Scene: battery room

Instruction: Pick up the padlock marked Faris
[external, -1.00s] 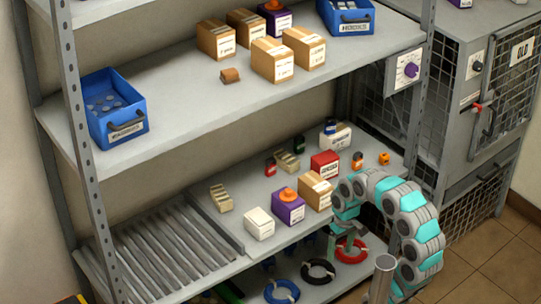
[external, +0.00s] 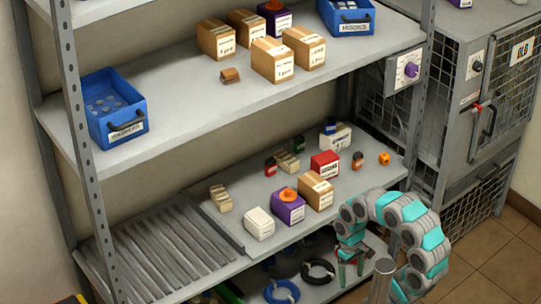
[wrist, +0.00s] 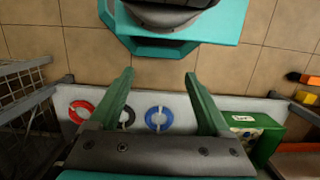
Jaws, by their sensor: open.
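Several small padlock-like items stand on the middle shelf in the external view: a red one (external: 270,167), a dark and orange one (external: 357,161), an orange one (external: 384,158), a green one (external: 298,143) and a blue and green one (external: 328,126). Their markings are too small to read, so I cannot tell which is marked Faris. My gripper (external: 350,272) hangs in front of the shelf edge, below the level of these items. In the wrist view my gripper (wrist: 158,76) is open with nothing between its fingers.
The middle shelf also holds a purple box (external: 288,208), a carton (external: 315,192), a red box (external: 325,164) and a white box (external: 259,224). Blue (external: 281,291) and black (external: 318,271) rings lie on the lower shelf. A mesh cabinet (external: 485,120) stands right. The upper shelf (external: 190,115) overhangs.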

